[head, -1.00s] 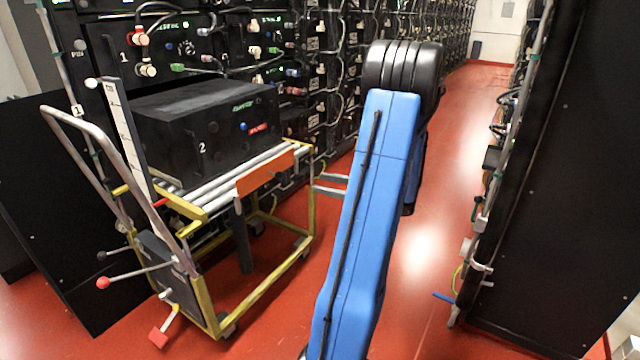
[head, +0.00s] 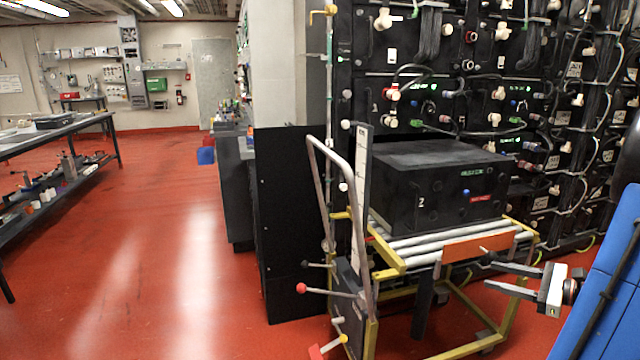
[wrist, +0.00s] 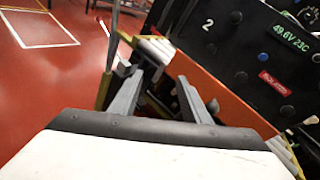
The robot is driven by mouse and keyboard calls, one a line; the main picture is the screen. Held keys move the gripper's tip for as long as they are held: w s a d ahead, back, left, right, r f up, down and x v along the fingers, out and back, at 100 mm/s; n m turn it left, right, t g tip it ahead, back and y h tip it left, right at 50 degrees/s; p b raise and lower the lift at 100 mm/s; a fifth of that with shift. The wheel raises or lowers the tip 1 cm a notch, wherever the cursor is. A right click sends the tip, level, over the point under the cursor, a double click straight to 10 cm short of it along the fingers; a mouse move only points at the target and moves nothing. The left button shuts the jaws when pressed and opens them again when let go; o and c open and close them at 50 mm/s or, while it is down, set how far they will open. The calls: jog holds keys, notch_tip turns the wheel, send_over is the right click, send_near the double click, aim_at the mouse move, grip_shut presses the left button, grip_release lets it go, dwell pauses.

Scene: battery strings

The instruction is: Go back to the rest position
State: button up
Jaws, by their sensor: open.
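My gripper (head: 486,267) shows at the lower right of the head view, in front of the trolley's orange end plate. Its two fingers point left, apart, with nothing between them. In the wrist view my gripper (wrist: 160,78) also has its fingers spread and empty, with the trolley's rollers and orange plate beyond. Part of my blue arm fills the right edge of the head view. A black battery module marked 2 (head: 435,190) sits on the roller top of the yellow-framed trolley (head: 400,262). My gripper is apart from the module; whether it touches the trolley I cannot tell.
The battery rack (head: 440,90) stands right behind the trolley. A black panel (head: 290,230) is left of the trolley, beside its grey handle (head: 320,150). Open red floor (head: 170,240) lies to the left, with a workbench (head: 60,130) at the far left.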

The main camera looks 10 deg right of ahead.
jog(key=s+a+n+g, duration=0.1)
jog(key=a+n+g, duration=0.2)
jog(key=a, duration=0.5)
jog(key=s+a+r+n+g, duration=0.1)
jog(key=a+n+g, duration=0.25)
jog(key=a, duration=0.45)
jog(key=s+a+n+g, duration=0.2)
jog(key=a+n+g, duration=0.15)
jog(key=a, duration=0.45)
jog(key=s+a+r+n+t+h, duration=0.1)
jog(key=s+a+r+n+h, duration=0.2)
jog(key=s+a+n+h, duration=0.5)
jog(key=shift+s+a+n+t+h, duration=0.3)
jog(key=shift+s+a+n, duration=0.1)
jog(key=shift+s+n, duration=2.9)
jog(key=shift+w+n, duration=0.4)
jog(key=shift+w, duration=0.05)
